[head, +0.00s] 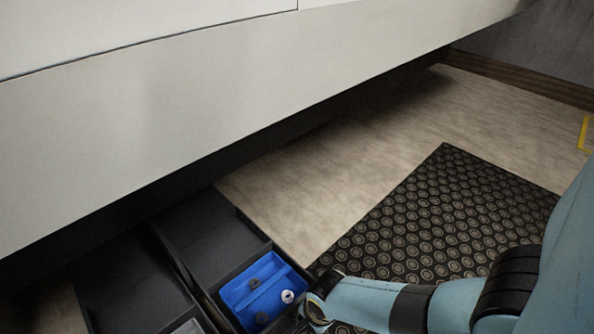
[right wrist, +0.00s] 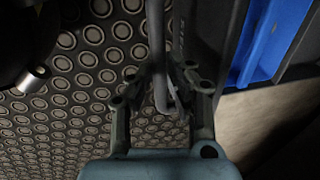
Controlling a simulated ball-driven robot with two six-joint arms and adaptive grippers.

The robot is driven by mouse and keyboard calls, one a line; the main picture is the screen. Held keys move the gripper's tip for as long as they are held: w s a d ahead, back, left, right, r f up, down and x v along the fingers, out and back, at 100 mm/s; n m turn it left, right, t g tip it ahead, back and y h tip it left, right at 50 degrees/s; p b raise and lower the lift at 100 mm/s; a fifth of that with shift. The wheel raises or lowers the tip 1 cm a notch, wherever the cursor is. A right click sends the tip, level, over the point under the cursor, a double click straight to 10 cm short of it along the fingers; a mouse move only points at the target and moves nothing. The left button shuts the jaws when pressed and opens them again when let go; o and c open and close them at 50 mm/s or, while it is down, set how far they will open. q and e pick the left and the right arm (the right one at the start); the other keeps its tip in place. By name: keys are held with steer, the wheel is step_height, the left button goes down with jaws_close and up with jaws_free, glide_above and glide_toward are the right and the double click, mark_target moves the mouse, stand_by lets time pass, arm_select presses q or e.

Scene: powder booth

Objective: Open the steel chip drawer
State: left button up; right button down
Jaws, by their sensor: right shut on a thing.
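A dark drawer (head: 208,232) stands out from under the large pale machine front, with its inside visible. A blue tray (head: 239,287) sits in its near end and holds a few small items. My right gripper (head: 312,311) is at the drawer's near end, at the bottom of the head view, partly hidden by my arm. In the right wrist view, my right gripper (right wrist: 162,88) is shut on a grey bar handle (right wrist: 158,50) beside the drawer's dark front (right wrist: 212,38). Lettering on that front is too small to read. My left gripper is out of view.
Another dark open drawer (head: 125,280) lies to the left, cut off by the frame. A black studded mat (head: 430,215) covers the floor on the right. Bare floor (head: 345,155) lies between the mat and the machine (head: 230,95).

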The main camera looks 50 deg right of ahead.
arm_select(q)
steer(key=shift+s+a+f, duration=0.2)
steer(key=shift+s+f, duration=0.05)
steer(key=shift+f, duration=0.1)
arm_select(e)
steer(key=shift+s, duration=0.85)
steer(key=c, duration=1.3)
jaws_free()
steer(key=r, duration=0.4)
steer(key=s+r, duration=0.1)
steer(key=r, duration=0.3)
steer(key=s+r, duration=0.1)
steer(key=r, duration=0.2)
steer(key=shift+s+a+r, duration=0.1)
steer(key=shift+r, duration=0.3)
